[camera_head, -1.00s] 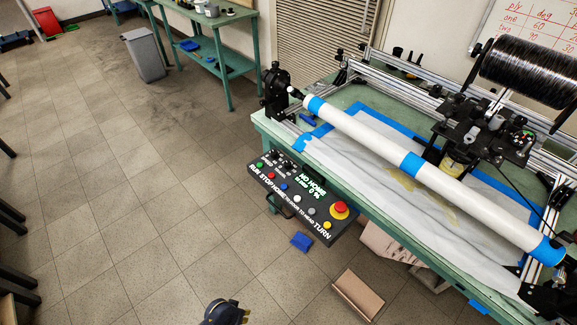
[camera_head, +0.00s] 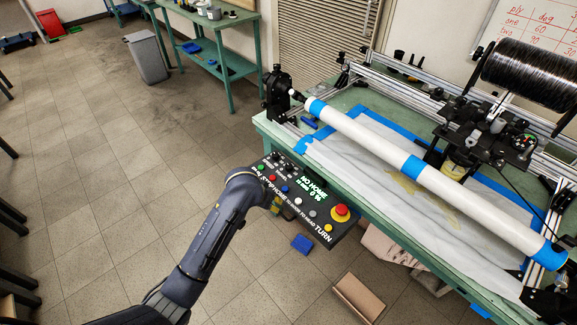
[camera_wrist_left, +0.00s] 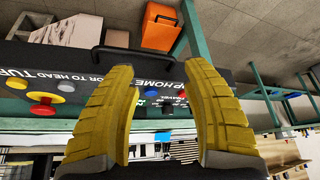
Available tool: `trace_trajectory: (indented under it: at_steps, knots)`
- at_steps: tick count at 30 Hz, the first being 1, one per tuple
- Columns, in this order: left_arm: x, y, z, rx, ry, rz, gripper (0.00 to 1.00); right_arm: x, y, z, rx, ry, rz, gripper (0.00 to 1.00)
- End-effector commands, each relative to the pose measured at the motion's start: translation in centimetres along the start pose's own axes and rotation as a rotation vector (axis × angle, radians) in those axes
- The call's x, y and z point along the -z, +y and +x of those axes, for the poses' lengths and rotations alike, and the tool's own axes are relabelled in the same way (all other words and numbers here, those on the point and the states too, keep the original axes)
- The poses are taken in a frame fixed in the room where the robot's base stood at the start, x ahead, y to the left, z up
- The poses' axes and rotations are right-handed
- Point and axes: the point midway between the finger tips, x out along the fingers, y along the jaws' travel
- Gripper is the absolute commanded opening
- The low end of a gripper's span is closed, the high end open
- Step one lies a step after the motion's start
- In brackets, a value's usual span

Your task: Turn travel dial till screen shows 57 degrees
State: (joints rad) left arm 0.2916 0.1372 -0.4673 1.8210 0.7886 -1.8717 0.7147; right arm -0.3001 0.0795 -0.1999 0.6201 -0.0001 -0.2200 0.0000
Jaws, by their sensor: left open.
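The black control panel (camera_head: 318,232) hangs at the table's front edge, with a small screen (camera_head: 313,188) in green text. The top line reads NO HOME; the smaller line is hard to read. Small black dials (camera_head: 278,157) sit at the panel's far left end; I cannot tell which one is travel. My left gripper (camera_head: 277,204) is at the panel's front edge, below the dials and near the coloured buttons. Its yellow fingers are spread and empty in the left wrist view (camera_wrist_left: 158,68), with part of the panel behind them. My right gripper is not in view.
A red stop button (camera_head: 342,211) on a yellow base stands up at the panel's right end. A dark handle (camera_wrist_left: 135,54) sticks out from the panel's front. A white tube (camera_head: 370,138) lies across the winding machine behind.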

Motion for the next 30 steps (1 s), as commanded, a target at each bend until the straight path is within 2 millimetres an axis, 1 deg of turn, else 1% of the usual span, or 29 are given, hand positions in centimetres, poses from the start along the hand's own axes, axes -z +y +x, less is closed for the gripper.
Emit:
trace_trajectory:
  at_steps: [1,5,8,11,12,15,18,21,24,27,30]
  knots:
    - [1.0,0.0,-0.3,-0.003,0.001,0.0,0.48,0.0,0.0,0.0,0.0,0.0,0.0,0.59]
    - [3.4,0.1,-1.0,-0.015,-0.007,-0.005,0.48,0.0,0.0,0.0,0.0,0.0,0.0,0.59]
    - [5.6,0.2,-1.8,-0.023,-0.015,-0.01,0.48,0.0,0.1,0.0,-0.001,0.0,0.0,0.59]
    - [8.3,0.2,-2.9,-0.029,-0.026,-0.014,0.48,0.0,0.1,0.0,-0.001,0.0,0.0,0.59]
    - [9.5,0.2,-3.5,-0.03,-0.031,-0.016,0.48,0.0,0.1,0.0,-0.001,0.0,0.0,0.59]
    - [12.2,0.1,-5.0,-0.028,-0.047,-0.02,0.48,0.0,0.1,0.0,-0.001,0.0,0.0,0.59]
    - [14.2,-0.1,-6.4,-0.023,-0.06,-0.026,0.48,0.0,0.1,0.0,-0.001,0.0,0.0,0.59]
    - [15.7,-0.2,-7.4,-0.016,-0.071,-0.029,0.48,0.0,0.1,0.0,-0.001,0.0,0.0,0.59]
    - [16.6,-0.3,-8.1,-0.011,-0.078,-0.032,0.48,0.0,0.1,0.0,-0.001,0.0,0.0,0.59]
    - [17.1,-0.4,-8.4,-0.008,-0.082,-0.035,0.48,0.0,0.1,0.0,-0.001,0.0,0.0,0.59]
    - [17.1,-0.4,-8.0,-0.008,-0.085,-0.036,0.48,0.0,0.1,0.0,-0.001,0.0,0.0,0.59]
